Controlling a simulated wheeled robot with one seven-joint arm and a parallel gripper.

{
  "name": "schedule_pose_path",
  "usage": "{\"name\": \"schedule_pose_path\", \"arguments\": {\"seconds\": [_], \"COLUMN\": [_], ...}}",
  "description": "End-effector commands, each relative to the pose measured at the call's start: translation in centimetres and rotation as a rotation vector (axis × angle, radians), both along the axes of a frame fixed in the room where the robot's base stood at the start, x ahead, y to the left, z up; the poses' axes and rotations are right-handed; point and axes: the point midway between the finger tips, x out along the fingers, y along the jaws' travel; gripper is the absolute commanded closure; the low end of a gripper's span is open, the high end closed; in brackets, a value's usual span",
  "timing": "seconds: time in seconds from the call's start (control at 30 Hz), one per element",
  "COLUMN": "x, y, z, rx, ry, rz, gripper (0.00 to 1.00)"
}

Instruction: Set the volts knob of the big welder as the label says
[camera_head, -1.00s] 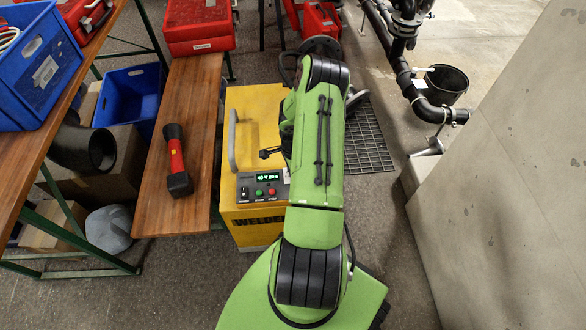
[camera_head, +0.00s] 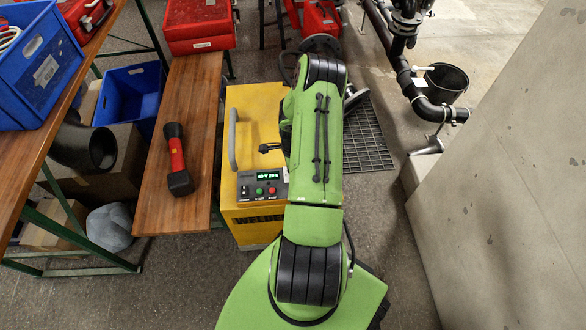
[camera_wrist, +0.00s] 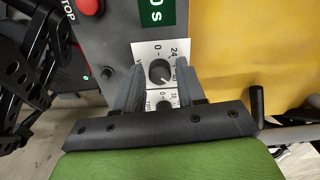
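The welder (camera_head: 255,110) is a yellow box in the middle of the head view, partly covered by my arm. Its panel has a small green-lit display (camera_head: 268,177), seeming to read 40 V 20 s, and coloured buttons. In the wrist view a round dark grey knob (camera_wrist: 159,71) sits on a white scale plate marked with a 0 and a 24. My gripper (camera_wrist: 160,78) is open, with one finger on each side of this knob and a small gap visible. A second knob (camera_wrist: 163,104) on another plate shows lower between the fingers. The instruction label is not readable in either view.
A wooden bench (camera_head: 190,100) with a red and black torch-like tool (camera_head: 176,160) stands left of the welder. Red cases (camera_head: 198,25) lie behind. A grey wall (camera_head: 510,170) and black pipes (camera_head: 427,110) are on the right. A floor grate (camera_head: 368,135) lies behind my arm.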

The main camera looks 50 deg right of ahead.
Motion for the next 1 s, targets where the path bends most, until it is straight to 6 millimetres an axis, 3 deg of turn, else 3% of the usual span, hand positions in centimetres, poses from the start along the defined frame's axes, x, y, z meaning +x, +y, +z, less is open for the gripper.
{"name": "schedule_pose_path", "arguments": {"seconds": [0.07, 0.3, 0.43, 0.8, 1.0], "x": [0.0, 0.0, 0.0, 0.0, 0.0], "y": [0.0, 0.0, -0.1, -0.1, -0.1], "z": [0.0, 0.0, 1.3, 11.6, 15.2], "rx": [-0.001, -0.001, -0.002, -0.005, -0.003], "ry": [0.001, 0.001, 0.001, -0.001, 0.0], "rz": [0.0, 0.0, 0.001, 0.001, 0.001], "gripper": [0.48, 0.48, 0.48, 0.48, 0.48]}}
